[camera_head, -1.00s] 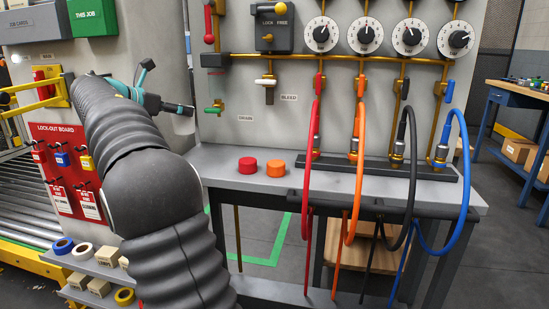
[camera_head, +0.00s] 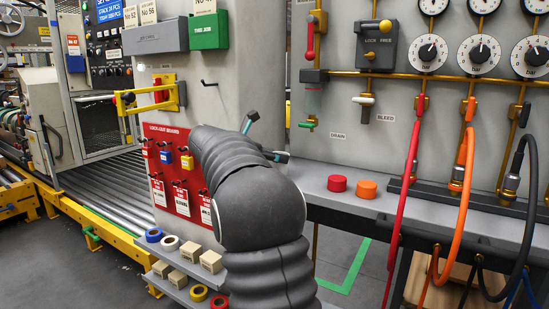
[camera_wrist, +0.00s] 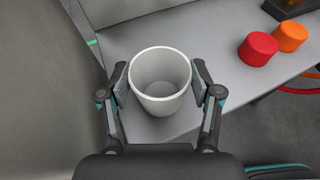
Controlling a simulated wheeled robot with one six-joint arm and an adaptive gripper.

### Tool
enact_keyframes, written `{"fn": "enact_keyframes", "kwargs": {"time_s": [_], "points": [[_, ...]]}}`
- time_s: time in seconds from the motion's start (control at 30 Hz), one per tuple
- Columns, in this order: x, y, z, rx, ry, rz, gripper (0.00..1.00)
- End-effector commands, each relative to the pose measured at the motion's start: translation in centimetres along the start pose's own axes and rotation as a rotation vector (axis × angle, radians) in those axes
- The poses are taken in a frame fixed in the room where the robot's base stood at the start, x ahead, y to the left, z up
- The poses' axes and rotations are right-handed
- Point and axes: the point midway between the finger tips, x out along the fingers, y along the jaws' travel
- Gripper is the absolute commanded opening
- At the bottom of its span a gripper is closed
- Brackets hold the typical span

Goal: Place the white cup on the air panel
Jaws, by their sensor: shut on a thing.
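The white cup (camera_wrist: 161,103) is in the wrist view, upright with its open mouth toward the camera, and it looks empty. My gripper (camera_wrist: 161,82) is shut on it, one finger pad on each side. The cup appears over the left end of a grey bench top (camera_wrist: 215,30); I cannot tell whether it touches it. In the head view the air panel (camera_head: 340,150) is the grey board with dials, brass pipes and hoses at right, above that bench. There the cup is hidden behind my arm, and only a little of my gripper shows.
A red cap (camera_head: 337,184) and an orange cap (camera_head: 367,189) stand on the bench. Red, orange and black hoses hang at its front. A red lock-out board (camera_head: 172,205) and a shelf of tape rolls and boxes are close to my arm. A roller conveyor (camera_head: 110,180) lies at left.

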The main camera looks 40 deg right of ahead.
Motion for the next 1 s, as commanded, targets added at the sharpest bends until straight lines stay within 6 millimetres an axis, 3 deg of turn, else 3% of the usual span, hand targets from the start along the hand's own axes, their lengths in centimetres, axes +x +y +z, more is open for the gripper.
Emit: {"fn": "enact_keyframes", "kwargs": {"time_s": [0.33, 0.37, 0.43, 0.47, 0.87, 1.0], "points": [[0.1, 0.0, -0.2, 0.001, -0.001, 0.000, 0.41], [0.1, 0.0, -0.2, 0.001, -0.001, 0.000, 0.69], [0.1, 0.0, -0.2, 0.002, -0.001, 0.000, 0.87], [0.1, 0.0, -0.2, 0.001, -0.001, 0.000, 0.89], [-0.1, 0.0, 0.2, 0.002, -0.001, 0.001, 0.89], [-2.0, 0.1, 0.2, 0.001, -0.001, 0.003, 0.89]]}}
